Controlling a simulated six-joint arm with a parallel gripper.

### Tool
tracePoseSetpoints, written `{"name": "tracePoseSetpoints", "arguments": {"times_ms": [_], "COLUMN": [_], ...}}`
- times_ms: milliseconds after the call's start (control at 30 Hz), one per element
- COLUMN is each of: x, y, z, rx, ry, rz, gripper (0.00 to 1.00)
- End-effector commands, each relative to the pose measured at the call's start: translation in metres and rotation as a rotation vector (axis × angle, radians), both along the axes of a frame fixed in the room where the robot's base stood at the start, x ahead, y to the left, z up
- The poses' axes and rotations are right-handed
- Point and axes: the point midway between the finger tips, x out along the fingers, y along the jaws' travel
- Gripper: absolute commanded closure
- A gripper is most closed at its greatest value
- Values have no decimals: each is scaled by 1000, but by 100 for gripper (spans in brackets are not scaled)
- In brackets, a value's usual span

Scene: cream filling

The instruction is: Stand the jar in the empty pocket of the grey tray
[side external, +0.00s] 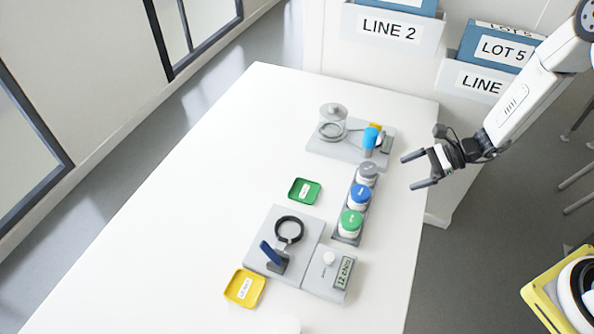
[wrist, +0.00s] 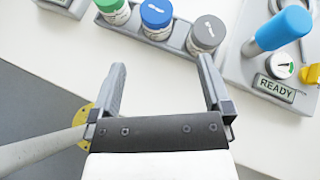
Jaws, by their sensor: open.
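The grey tray (side external: 340,239) is a narrow rack near the table's right edge; it also shows in the wrist view (wrist: 178,42). In it stand a jar with a grey lid (side external: 367,170), a jar with a blue lid (side external: 359,192) and a jar with a green lid (side external: 351,218). In the wrist view they are the grey-lidded (wrist: 207,33), blue-lidded (wrist: 156,14) and green-lidded (wrist: 111,6) jars. I cannot make out an empty pocket. My gripper (side external: 414,171) is open and empty, right of the tray; its fingers (wrist: 162,65) point toward the jars without touching them.
Behind the tray stands a grey station with a glass vessel (side external: 333,119) and a blue-topped handle (side external: 370,138). Green (side external: 304,191) and yellow (side external: 244,288) dishes lie left.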

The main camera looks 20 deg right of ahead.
Motion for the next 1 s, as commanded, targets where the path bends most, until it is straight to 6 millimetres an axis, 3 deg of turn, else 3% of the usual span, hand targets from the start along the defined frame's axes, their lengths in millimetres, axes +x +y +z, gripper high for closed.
{"name": "tracePoseSetpoints", "arguments": {"times_ms": [200,500,733,1000], "x": [-38,-84,-108,-120], "y": [18,17,7,-2], "z": [33,69,96,128], "rx": [-218,-537,-788,-1061], "ry": [-59,-203,-366,-602], "rz": [327,756,1065,1388], "gripper": [0,0,0,0]}}
